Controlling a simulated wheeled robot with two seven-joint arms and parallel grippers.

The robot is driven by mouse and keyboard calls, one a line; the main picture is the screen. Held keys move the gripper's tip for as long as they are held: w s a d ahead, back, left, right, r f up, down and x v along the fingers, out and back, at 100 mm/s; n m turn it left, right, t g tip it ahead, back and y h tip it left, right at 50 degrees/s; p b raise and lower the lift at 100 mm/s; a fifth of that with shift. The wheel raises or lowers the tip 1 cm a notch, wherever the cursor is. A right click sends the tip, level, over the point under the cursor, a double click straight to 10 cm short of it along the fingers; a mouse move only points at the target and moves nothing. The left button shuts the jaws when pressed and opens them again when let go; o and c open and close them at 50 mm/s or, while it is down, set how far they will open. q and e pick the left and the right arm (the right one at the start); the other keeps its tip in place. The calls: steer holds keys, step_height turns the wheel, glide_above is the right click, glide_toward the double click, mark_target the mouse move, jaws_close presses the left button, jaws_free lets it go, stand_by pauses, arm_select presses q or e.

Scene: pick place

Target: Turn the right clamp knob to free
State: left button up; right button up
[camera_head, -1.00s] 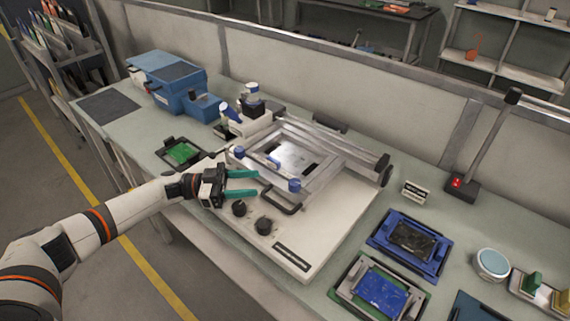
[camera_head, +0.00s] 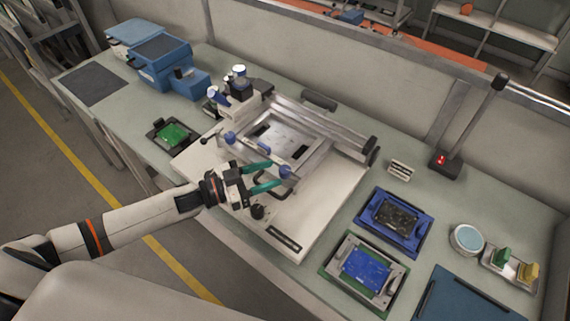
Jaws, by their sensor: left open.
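A white machine with a metal frame (camera_head: 318,158) stands on the bench. On the frame's front bar are two blue clamp knobs, the left one (camera_head: 229,138) and the right one (camera_head: 286,172). My left gripper (camera_head: 275,174) has teal fingers spread apart and empty. Its fingertips are close to the right clamp knob, one on the far side and one on the near side; whether they touch it I cannot tell. A dark round knob (camera_head: 257,212) on the machine's base shows below the gripper. My right gripper is not in view.
A blue tray with a dark board (camera_head: 395,217) and a fixture with a blue board (camera_head: 367,270) lie right of the machine. A green board (camera_head: 173,134) lies at the left. A lamp post (camera_head: 480,125) stands at the back right.

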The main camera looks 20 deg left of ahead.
mark_target(285, 169)
arm_select(q)
steer(key=x, duration=0.5)
steer(key=shift+p, duration=0.4)
steer(key=c, duration=1)
steer(key=shift+w+f+m+g+h+b, duration=0.1)
steer(key=shift+f+m+g+h+b, duration=0.05)
steer(key=shift+m+g+h+b, duration=1)
steer(key=shift+m+g, duration=0.35)
steer(key=shift+g, duration=0.5)
steer(key=o, duration=1)
